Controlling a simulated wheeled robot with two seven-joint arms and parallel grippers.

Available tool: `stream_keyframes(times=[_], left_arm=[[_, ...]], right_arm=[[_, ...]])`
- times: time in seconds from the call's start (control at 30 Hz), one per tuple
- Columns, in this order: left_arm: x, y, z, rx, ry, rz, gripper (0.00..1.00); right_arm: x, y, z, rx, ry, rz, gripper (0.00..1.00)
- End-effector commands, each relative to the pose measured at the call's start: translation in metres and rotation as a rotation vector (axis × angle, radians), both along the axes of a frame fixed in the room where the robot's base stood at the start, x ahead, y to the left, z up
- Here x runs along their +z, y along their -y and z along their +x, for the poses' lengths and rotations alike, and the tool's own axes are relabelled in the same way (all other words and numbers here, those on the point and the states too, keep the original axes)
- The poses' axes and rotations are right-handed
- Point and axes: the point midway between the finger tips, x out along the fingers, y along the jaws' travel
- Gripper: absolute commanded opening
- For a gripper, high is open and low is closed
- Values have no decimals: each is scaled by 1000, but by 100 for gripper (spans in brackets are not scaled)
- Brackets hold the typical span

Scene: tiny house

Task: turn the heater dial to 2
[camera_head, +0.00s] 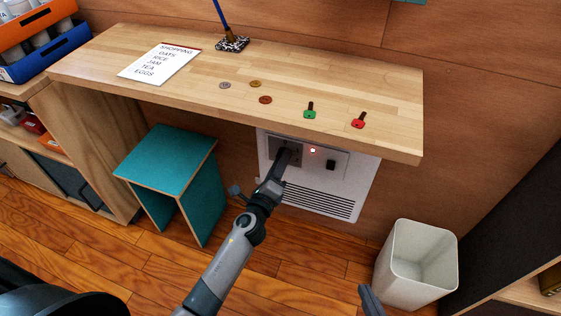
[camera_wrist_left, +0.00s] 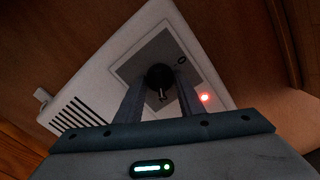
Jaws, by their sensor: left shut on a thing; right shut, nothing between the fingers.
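The white heater (camera_head: 318,199) is on the wall under the tabletop, with a grey dial plate (camera_wrist_left: 133,69). My left gripper (camera_head: 287,160) reaches it and covers the dial in the head view. In the left wrist view the black round dial (camera_wrist_left: 159,76) sits between the fingers of my left gripper (camera_wrist_left: 158,92), which is shut on it. A pale pointer mark shows on the dial, pointing towards the wrist camera's lower edge. A "0" shows on the plate; other numbers are hidden or unreadable. My right gripper (camera_head: 371,300) is shut and empty, partly visible at the bottom.
A red light (camera_head: 312,150) glows beside a black switch (camera_head: 331,165) on the heater. A teal stool (camera_head: 166,160) stands left of my left arm, and a white bin (camera_head: 418,268) stands right. The wooden tabletop (camera_head: 330,80) overhangs the heater, with keys and coins on it.

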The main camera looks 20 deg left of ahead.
Motion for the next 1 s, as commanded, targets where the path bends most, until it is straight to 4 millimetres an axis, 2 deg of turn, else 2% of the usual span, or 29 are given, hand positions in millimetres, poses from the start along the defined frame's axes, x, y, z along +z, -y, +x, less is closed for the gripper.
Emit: stream_keyframes(times=[0.37, 0.4, 0.43, 0.47, 0.8, 1.0], left_arm=[[-1, 1, -1, -3, -1, 3, 12], [-1, 1, -1, -3, -1, 3, 44], [-1, 1, -1, -3, -1, 3, 51], [-1, 1, -1, -3, -1, 3, 53], [0, 0, -1, -1, 0, 3, 53], [-1, 0, -12, -1, -3, 2, 53]], right_arm=[[0, 0, 0, -1, -1, -1, 0], [0, 0, 0, -1, -1, -1, 0], [0, 0, 0, -1, -1, -1, 0], [0, 0, 0, -1, -1, -1, 0], [0, 0, 0, -1, -1, 0, 0], [0, 0, 0, -1, -4, -1, 0]])
